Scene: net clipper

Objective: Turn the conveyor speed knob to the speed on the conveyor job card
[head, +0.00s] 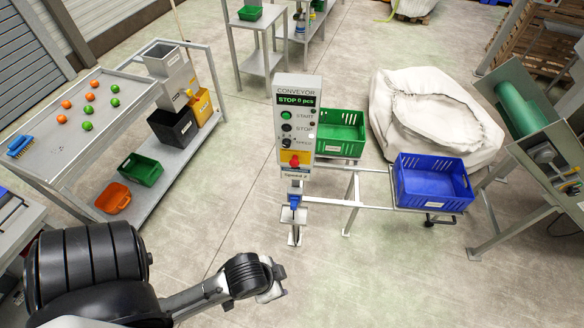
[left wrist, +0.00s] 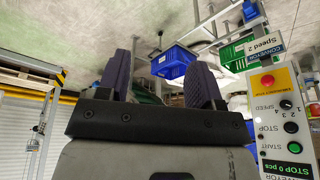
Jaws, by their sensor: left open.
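The conveyor control panel (head: 297,110) stands upright on a post in the head view, its display reading STOP 0 pcs. The black speed knob (head: 287,143) is low on its face; the number it points to is too small to tell. The job card (head: 294,175) below reads Speed 2. In the left wrist view the panel appears upside down at the right, with the knob (left wrist: 286,104) and the card (left wrist: 264,46). My left gripper (head: 274,278) is below the panel, apart from it. Its two fingers (left wrist: 161,85) are open and empty. My right gripper is not in view.
A red stop button (head: 294,160) on a yellow plate sits just under the knob. Green START (head: 286,115) and black STOP (head: 286,128) buttons are above it. A blue crate (head: 433,184) and a green crate (head: 340,133) are to the right. A sorting table (head: 60,150) stands left.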

